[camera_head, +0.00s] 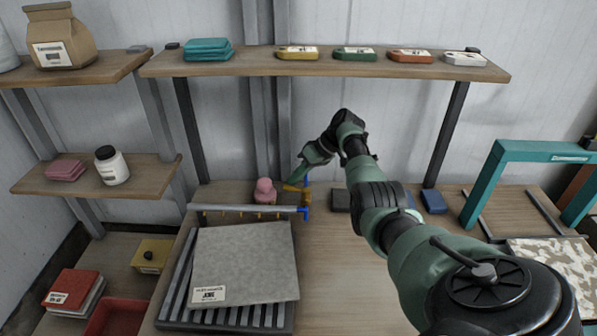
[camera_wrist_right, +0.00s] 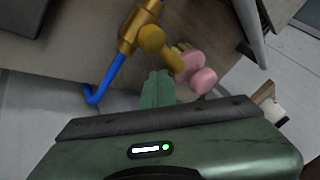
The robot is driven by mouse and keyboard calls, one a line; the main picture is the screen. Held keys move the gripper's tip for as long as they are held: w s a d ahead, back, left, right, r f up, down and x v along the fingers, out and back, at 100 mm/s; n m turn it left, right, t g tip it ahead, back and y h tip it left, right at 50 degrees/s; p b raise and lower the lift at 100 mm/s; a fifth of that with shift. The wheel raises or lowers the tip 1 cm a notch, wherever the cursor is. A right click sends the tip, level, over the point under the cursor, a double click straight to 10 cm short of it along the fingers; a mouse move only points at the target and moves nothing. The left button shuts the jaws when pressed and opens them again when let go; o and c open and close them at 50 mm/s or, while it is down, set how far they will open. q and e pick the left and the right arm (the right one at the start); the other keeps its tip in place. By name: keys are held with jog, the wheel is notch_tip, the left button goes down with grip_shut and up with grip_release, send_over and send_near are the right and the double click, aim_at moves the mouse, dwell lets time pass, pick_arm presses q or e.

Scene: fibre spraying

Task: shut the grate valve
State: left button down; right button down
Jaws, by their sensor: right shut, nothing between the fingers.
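The grate valve (camera_head: 297,188) is a small brass-coloured body behind the grate's right back corner. In the right wrist view, the brass valve (camera_wrist_right: 137,28) has a rounded yellow-brown knob or lever (camera_wrist_right: 163,46) on its side. A blue bent piece (camera_wrist_right: 112,75) runs from it. My right gripper (camera_head: 299,180) is at the valve. In the right wrist view, its green fingers (camera_wrist_right: 158,80) are together and empty, with their tips close to the lever. I cannot tell whether they touch it. My left gripper is not in view.
A pink object (camera_head: 264,192) stands just left of the valve. A pipe with small nozzles (camera_head: 240,209) runs along the grate's back edge. A grey sheet (camera_head: 245,260) lies on the slatted grate (camera_head: 172,300). A shelf (camera_head: 330,66) spans above. The bench middle (camera_head: 335,280) is clear.

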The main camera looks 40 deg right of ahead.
jog(key=shift+s+p, duration=0.5)
jog(key=shift+p, duration=0.05)
jog(key=shift+d, duration=0.1)
jog(key=b+v, duration=0.1)
jog(key=v, duration=0.6)
jog(key=shift+s+r, duration=0.2)
jog(key=shift+r, duration=0.1)
jog(key=shift+d, duration=0.1)
